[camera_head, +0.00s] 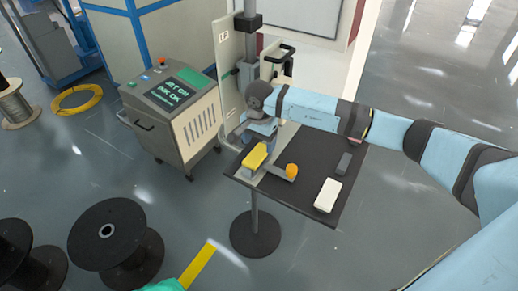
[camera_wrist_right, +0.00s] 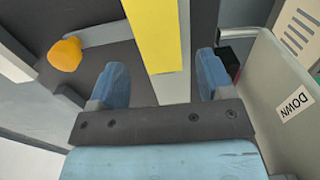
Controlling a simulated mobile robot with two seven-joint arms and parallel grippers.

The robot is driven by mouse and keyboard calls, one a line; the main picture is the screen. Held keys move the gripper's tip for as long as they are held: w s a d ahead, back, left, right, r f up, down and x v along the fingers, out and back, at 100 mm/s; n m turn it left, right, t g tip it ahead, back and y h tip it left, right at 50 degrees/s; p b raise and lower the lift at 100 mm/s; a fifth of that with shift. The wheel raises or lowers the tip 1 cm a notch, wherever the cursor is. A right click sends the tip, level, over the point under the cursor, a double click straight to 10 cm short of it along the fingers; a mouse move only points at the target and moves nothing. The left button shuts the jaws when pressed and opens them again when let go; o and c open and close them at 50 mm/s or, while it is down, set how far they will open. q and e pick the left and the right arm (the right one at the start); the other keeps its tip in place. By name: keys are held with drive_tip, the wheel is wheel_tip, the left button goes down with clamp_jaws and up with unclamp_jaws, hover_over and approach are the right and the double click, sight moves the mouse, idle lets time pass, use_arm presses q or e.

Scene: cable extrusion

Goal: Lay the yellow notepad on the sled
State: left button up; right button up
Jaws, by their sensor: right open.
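The yellow notepad (camera_head: 256,157) is at the left part of a small dark table (camera_head: 300,188), on or just above a light grey metal plate (camera_head: 246,172) that may be the sled. The notepad is also in the right wrist view (camera_wrist_right: 153,35), with its near end at the gap between my fingers. My right gripper (camera_wrist_right: 162,80) is open, with one blue finger to each side of the notepad's line and no finger seen touching it. In the head view the right gripper (camera_head: 260,138) is just behind the notepad, partly hidden by its wrist. My left gripper is not in view.
An orange knob (camera_head: 291,171) on a grey bar stands beside the notepad. A white block (camera_head: 327,195) and a dark grey block (camera_head: 344,163) lie on the table's right. A panel marked DOWN (camera_wrist_right: 290,110) stands close to the right gripper. A machine cart (camera_head: 175,115) is at left.

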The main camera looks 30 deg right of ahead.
sight(259, 152)
wheel_tip(259, 152, up, 8)
drive_tip(key=s+a+f+m+t+y, duration=0.1)
drive_tip(key=s+a+m+t+y, duration=0.1)
drive_tip(key=s+a+m+y, duration=0.7)
drive_tip(key=s+a+f+m+t+y, duration=0.2)
drive_tip(key=s+a+m+t+y, duration=0.15)
drive_tip(key=a+m+y, duration=0.95)
drive_tip(key=s+d+f+m+t+h, duration=0.1)
drive_tip(key=d+f+m+t+h, duration=0.4)
drive_tip(key=m, duration=0.6)
drive_tip(key=s+d+f+m+t+h, duration=0.1)
drive_tip(key=s+f+m+t+h, duration=0.15)
drive_tip(key=m+t+h, duration=0.6)
drive_tip(key=s+d+f+m+g+h, duration=0.2)
drive_tip(key=s+f+m+g, duration=0.2)
drive_tip(key=s+f+m, duration=0.2)
drive_tip(key=s+d+f+m+g+h, duration=0.3)
drive_tip(key=s+f+m, duration=0.3)
drive_tip(key=f+m, duration=0.3)
drive_tip(key=shift+s+d+m+g+b, duration=0.15)
drive_tip(key=shift+d+m+g+b, duration=0.2)
drive_tip(key=shift+g, duration=0.25)
